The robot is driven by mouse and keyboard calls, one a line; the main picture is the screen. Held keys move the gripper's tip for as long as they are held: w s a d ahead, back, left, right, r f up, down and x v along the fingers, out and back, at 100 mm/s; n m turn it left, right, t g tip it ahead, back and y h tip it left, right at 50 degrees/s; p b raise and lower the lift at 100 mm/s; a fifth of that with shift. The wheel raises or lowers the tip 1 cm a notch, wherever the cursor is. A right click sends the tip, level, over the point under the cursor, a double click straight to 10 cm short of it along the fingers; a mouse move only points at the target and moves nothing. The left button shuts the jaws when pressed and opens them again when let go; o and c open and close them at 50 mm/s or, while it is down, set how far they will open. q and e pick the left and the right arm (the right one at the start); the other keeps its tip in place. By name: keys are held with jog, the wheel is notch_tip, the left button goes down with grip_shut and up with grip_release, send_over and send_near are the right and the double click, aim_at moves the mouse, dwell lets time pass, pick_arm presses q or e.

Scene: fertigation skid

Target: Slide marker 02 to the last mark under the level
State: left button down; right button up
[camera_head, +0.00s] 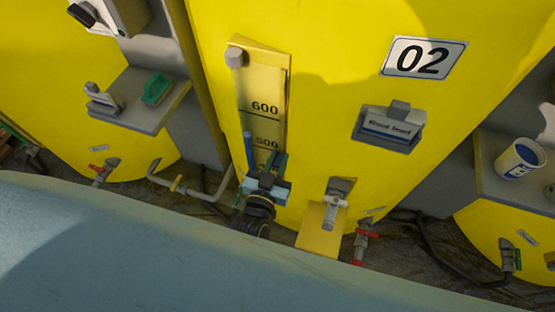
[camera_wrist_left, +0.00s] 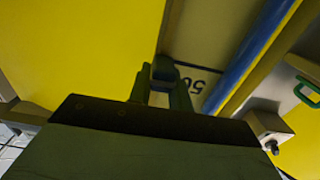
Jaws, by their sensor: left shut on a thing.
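Tank 02 carries a yellow gauge board (camera_head: 272,78) with black marks, and 600 and 500 can be read. A clear sight tube runs down the board's left side, with a blue liquid column (camera_head: 248,150) whose top is close to the 500 mark. My left gripper (camera_head: 270,163) is at the board just below 500, right of the blue column. In the left wrist view its fingers (camera_wrist_left: 163,88) are shut on a small dark blue piece, apparently marker 02 (camera_wrist_left: 163,69). The gripper hides the lower board and most of the marker.
The 02 plate (camera_head: 424,58) and a grey labelled holder (camera_head: 389,128) are right of the gauge. A tap with a yellow plate (camera_head: 318,230) and a red-handled valve (camera_head: 362,240) stand low right. The blue tube (camera_wrist_left: 250,58) passes close beside the fingers in the wrist view.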

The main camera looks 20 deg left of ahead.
pick_arm(q)
jog(key=c, duration=1.3)
grip_release()
jog(key=shift+s, duration=0.3)
jog(key=s+p, duration=0.2)
jog(key=s, duration=0.4)
jog(key=s+p, duration=0.1)
jog(key=s, duration=0.5)
jog(key=shift+s+a+p, duration=0.2)
jog(key=shift+s+p, duration=0.15)
pick_arm(e)
jog(key=shift+y, duration=0.3)
jog(key=a+r, duration=0.1)
jog(key=a, duration=0.1)
jog(key=a+r, duration=0.2)
jog(key=shift+a+r, duration=0.1)
jog(key=shift+r, duration=0.2)
jog(key=shift+s+d, duration=0.15)
jog(key=shift+d, duration=0.05)
